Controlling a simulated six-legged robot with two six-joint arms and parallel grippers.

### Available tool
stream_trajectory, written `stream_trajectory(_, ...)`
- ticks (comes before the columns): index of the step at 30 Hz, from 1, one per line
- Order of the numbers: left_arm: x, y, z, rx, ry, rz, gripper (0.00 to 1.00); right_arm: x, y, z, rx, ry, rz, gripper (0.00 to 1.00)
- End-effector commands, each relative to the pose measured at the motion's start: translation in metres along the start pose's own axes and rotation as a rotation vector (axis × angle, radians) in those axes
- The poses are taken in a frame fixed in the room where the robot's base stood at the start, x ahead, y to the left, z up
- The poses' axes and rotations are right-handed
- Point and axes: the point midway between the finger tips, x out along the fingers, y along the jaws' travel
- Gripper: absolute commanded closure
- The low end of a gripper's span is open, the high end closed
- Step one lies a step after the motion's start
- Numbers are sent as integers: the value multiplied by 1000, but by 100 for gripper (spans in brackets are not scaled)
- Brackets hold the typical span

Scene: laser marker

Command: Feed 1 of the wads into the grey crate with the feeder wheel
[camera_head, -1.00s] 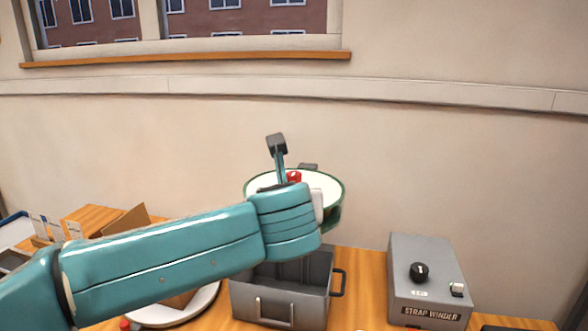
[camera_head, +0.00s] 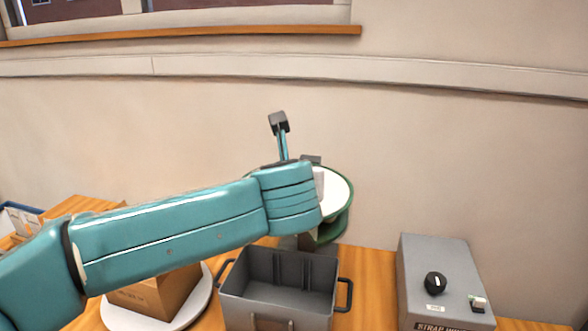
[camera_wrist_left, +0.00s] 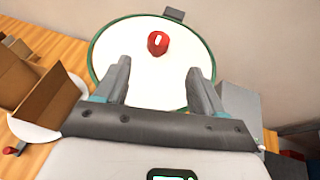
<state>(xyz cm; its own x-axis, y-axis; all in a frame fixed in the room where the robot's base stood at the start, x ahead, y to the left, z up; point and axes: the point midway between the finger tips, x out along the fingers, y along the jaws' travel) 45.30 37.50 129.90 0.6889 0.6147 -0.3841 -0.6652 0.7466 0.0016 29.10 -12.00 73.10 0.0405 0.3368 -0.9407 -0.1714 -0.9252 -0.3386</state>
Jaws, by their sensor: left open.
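The feeder wheel (camera_head: 338,190) is a white disc with a green rim, standing behind the grey crate and partly hidden by my left arm in the head view. The wrist view shows its white face (camera_wrist_left: 135,45) with a red knob (camera_wrist_left: 158,43). My left gripper (camera_wrist_left: 158,70) is open and empty over the wheel, its two fingers apart on the near side of the knob; in the head view my wrist hides the fingers. The grey crate (camera_head: 262,302) is open-topped and its visible inside looks empty. I cannot make out any wads. My right gripper is not in view.
A grey strap winder box (camera_head: 440,255) with a black dial stands at the right. A brown carton (camera_head: 155,295) sits on a white round plate (camera_head: 200,305) left of the crate. Bare wooden table shows between crate and winder. A wall rises behind.

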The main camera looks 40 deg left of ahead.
Motion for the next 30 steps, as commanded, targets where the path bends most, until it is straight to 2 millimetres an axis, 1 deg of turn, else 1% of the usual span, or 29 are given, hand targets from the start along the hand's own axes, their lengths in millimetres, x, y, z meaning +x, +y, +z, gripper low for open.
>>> stream_trajectory(5,37,2,-1,1,4,6,31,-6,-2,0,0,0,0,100)
stream_trajectory(12,95,2,-1,1,4,4,31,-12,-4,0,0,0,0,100)
stream_trajectory(15,115,3,0,0,3,4,31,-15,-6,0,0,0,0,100)
stream_trajectory(18,131,2,0,1,2,2,31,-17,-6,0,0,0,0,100)
stream_trajectory(21,142,2,0,-1,2,2,31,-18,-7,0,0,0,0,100)
stream_trajectory(24,147,2,1,-2,0,0,31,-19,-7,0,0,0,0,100)
stream_trajectory(30,150,2,0,-1,0,-1,31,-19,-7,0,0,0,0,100)
